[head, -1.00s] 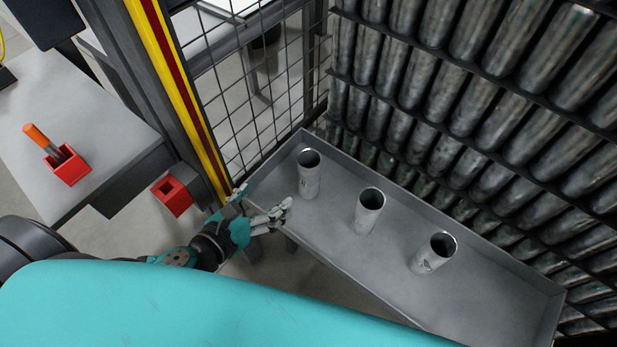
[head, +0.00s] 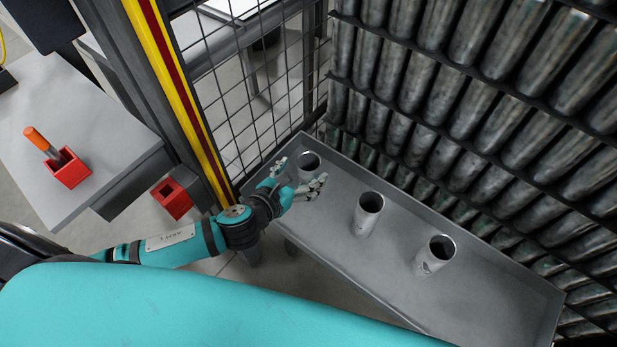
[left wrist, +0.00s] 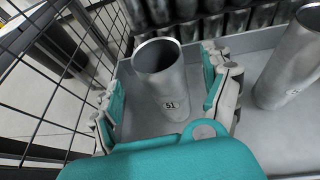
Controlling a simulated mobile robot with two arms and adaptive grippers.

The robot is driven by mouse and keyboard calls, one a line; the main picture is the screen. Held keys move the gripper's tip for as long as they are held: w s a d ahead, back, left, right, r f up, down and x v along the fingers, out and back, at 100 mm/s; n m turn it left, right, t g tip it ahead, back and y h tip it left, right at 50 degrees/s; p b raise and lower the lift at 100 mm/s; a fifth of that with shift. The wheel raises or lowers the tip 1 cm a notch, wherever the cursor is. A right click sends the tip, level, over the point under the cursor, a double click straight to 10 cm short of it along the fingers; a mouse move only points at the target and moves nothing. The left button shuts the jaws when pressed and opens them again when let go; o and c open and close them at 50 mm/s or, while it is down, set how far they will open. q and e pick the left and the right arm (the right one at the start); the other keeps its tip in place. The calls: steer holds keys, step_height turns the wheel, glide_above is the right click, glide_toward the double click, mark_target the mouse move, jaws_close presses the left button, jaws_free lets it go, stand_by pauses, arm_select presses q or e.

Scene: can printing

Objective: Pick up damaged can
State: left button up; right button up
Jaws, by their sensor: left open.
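Three grey metal cans stand upright in a grey tray (head: 470,300). The leftmost can (head: 309,161) is partly hidden by my left gripper (head: 299,175), which is open with a finger on each side of it. In the left wrist view this can (left wrist: 165,85) is marked "51" and stands between the open fingers, with a gap to each side. The middle can (head: 368,214) and the right can (head: 434,254) stand farther right. The middle one seems to be the can (left wrist: 292,65) at the right of the left wrist view. I cannot tell damage on any can. My right gripper is not in view.
A rack of many stacked cans (head: 480,110) rises behind the tray. A wire mesh fence (head: 255,110) and a yellow post (head: 175,90) stand close on the left. A table (head: 90,110) holds a red box (head: 68,170) with an orange-handled tool. Another red box (head: 172,199) is beside the post.

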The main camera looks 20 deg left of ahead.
arm_select(q)
steer(key=x, duration=0.3)
steer(key=shift+w+d+f, duration=0.15)
steer(key=shift+w+f, duration=0.05)
steer(key=shift+w, duration=0.1)
steer(key=c, duration=0.9)
steer(key=shift+o, duration=0.2)
steer(key=shift+r, duration=0.15)
